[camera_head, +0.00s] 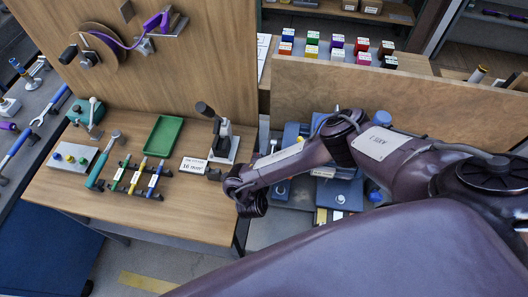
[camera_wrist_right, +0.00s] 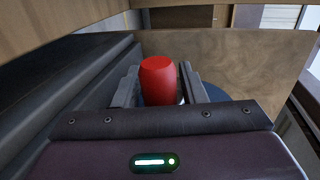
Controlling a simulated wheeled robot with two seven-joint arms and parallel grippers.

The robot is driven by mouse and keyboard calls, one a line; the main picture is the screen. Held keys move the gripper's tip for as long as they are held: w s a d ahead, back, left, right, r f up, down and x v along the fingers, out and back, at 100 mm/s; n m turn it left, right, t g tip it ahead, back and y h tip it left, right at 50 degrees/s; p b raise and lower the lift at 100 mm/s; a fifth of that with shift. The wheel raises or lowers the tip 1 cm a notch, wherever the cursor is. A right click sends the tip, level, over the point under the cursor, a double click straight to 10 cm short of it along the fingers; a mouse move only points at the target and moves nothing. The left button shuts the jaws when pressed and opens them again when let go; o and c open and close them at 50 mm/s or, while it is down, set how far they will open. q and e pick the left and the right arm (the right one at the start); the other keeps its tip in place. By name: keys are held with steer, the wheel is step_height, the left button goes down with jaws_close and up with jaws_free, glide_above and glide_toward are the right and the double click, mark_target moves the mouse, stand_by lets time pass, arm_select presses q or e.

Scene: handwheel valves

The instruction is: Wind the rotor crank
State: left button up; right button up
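A wooden disc (camera_head: 100,52) with a dark knob (camera_head: 69,54) and a purple strap is mounted on the upright board at upper left; I cannot tell whether this is the rotor crank. A small device (camera_head: 221,143) with a black tilted handle stands on a pale plate at the table's right side. In the right wrist view, a red rounded piece (camera_wrist_right: 159,80) sits between the fingers of my right gripper (camera_wrist_right: 159,90). Contact on both sides is unclear. My left gripper is out of view.
A green tray (camera_head: 164,136), several screwdrivers and a label card (camera_head: 194,165) lie on the wooden table. A low wooden panel (camera_head: 390,98) stands behind my right arm. Blue cases (camera_head: 340,190) lie beneath that arm. Several coloured boxes stand on the back shelf.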

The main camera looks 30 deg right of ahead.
steer(key=shift+o, duration=0.6)
steer(key=p+v, duration=0.3)
steer(key=v, duration=0.4)
steer(key=shift+s+a, duration=0.25)
steer(key=shift+s, duration=0.1)
steer(key=shift+a, duration=0.1)
